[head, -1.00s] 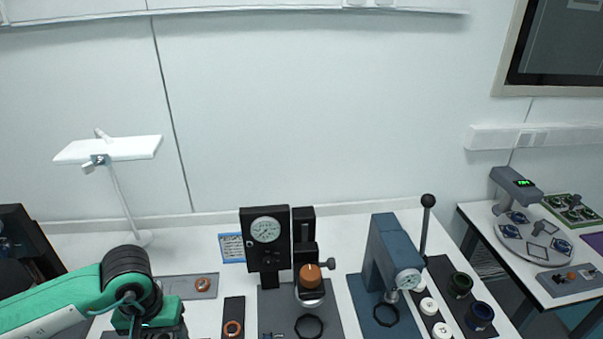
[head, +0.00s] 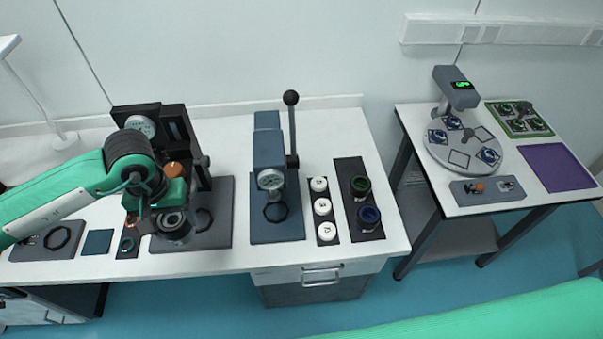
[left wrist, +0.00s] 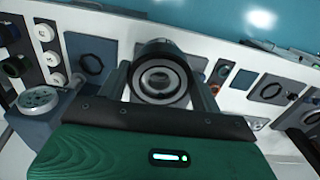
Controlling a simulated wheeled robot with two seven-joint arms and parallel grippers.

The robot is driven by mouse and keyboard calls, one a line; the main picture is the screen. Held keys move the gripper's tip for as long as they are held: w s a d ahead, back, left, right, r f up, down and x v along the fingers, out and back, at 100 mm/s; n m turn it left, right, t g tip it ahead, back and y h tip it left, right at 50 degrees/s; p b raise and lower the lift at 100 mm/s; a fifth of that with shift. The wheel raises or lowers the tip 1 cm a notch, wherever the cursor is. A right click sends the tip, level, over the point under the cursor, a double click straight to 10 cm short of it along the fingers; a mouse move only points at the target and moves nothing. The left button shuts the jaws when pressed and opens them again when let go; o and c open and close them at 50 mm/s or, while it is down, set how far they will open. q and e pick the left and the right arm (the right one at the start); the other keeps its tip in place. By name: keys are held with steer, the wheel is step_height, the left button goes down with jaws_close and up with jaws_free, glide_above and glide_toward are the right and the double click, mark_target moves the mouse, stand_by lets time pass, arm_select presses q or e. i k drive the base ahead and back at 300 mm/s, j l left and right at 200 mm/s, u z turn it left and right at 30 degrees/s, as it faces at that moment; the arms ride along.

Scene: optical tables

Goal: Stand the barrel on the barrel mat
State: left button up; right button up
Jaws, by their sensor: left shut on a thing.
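My left gripper (head: 173,217) points down and is shut on a dark grey cylinder, the barrel (head: 177,232). It is held upright in front of the gauge stand, over the front of a dark grey plate. In the left wrist view the barrel (left wrist: 160,80) shows its round open end between the fingers (left wrist: 160,88). A small plain dark-blue square mat (head: 97,242), which looks like the barrel mat, lies bare to the left near the table's front edge. It also shows in the left wrist view (left wrist: 243,79). My right gripper is out of view.
The gauge stand (head: 140,125) rises behind the gripper. A blue lever press (head: 269,160) stands right of it. White rings (head: 322,206) and green and blue lens rings (head: 369,216) lie further right. A plate with a black ring (head: 35,240) is left of the mat.

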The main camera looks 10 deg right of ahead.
mark_target(352, 175)
steer(key=l, duration=3.3)
steer(key=i+l, duration=0.2)
steer(key=i, duration=0.25)
steer(key=i+l+u, duration=0.1)
steer(key=i, duration=0.4)
